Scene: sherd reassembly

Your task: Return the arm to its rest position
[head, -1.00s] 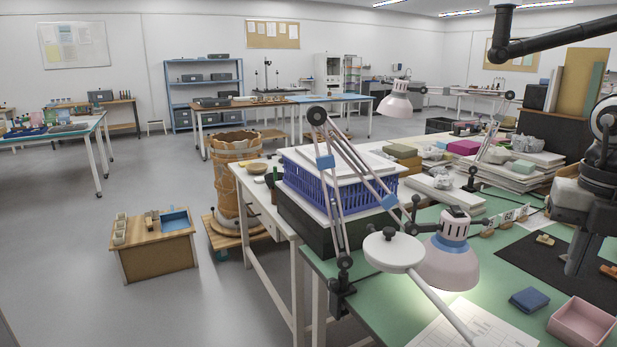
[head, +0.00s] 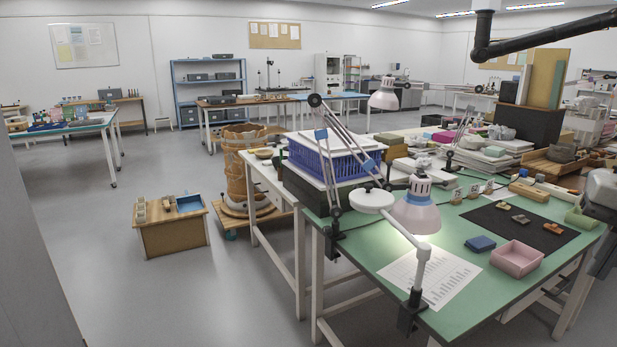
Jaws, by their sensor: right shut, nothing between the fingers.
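My right gripper (head: 598,266) is at the right edge of the head view, partly cut off by the frame. It is shut and empty, beside the right end of the green worktable (head: 370,262). Several small tan and brown sherds, one of them a reddish-brown sherd (head: 553,228), lie apart on the black mat (head: 510,226). The gripper is clear of them. My left gripper is not in view.
A pink tray (head: 517,258), a blue cloth block (head: 480,243) and a printed sheet (head: 432,276) lie on the green table. A lamp (head: 416,212) stands over its front left.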

